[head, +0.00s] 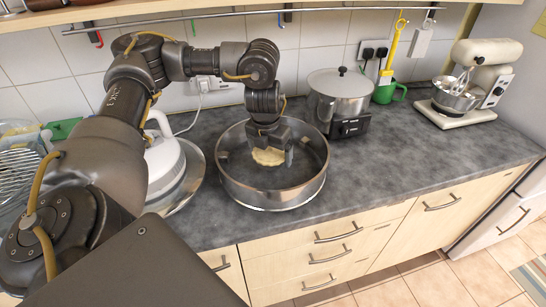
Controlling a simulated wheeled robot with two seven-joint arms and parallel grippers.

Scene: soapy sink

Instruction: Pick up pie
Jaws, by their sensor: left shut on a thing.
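The pie (268,157) is a small pale-yellow round with a scalloped edge. It shows below my left gripper (272,150), inside the wide round metal pan (240,192) on the grey worktop. The gripper points down into the pan and is shut on the pie; its fingers hide part of it. Whether the pie still touches the pan floor I cannot tell. My right gripper is not in view.
A white kettle (163,158) stands left of the pan, close to my left arm. A lidded steel cooker (338,92), a green mug (384,93) and a stand mixer (478,75) stand along the back and right. The worktop (400,150) right of the pan is clear.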

